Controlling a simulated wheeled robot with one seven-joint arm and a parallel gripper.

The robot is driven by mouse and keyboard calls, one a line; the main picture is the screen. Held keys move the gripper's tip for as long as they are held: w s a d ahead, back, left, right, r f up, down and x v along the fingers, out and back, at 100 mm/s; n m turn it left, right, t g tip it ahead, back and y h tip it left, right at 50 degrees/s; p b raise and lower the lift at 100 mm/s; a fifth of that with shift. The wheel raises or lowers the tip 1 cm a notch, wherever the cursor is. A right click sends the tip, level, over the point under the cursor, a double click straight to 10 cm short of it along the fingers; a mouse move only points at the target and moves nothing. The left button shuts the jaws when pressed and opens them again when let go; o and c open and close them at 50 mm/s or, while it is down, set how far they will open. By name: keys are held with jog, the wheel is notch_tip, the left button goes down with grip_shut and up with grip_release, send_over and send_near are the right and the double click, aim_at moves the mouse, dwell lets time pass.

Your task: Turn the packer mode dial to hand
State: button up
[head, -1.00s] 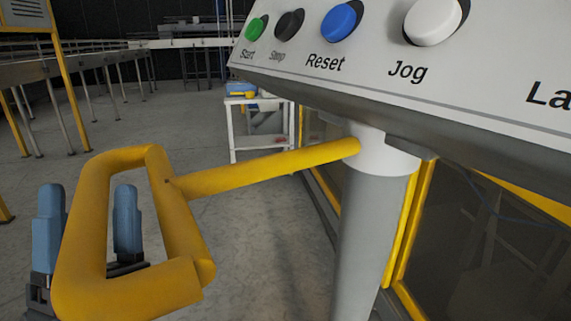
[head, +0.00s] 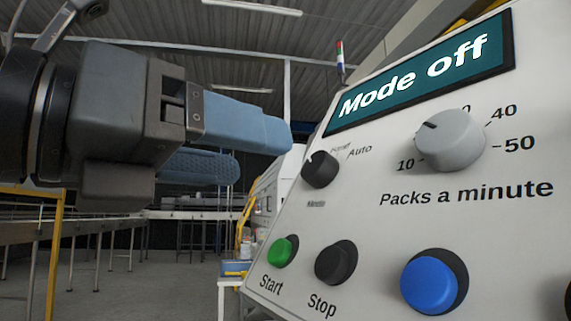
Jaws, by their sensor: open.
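The mode dial (head: 320,170) is a small black knob with a white pointer mark on the sloping white control panel (head: 400,250), right of my gripper. The pointer is toward the upper left. "Auto" is printed to its right, with a blurred label above it and another below. The screen (head: 420,75) above reads "Mode off". My gripper (head: 245,148) has two blue fingers, one above the other and apart. It is open and empty, level with the dial and to its left, without visible contact.
A grey packs-a-minute knob (head: 450,140) sits right of the mode dial. Below are a green Start button (head: 284,251), a black Stop button (head: 336,262) and a blue button (head: 434,283). Conveyors (head: 100,222) stand at the far left, with open floor before them.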

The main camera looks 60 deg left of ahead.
aim_at(311, 168)
jog(key=shift+x, duration=3.9)
jog(key=shift+a, duration=0.1)
jog(key=shift+c, duration=0.5)
jog(key=c, duration=1)
jog(key=shift+o, duration=0.2)
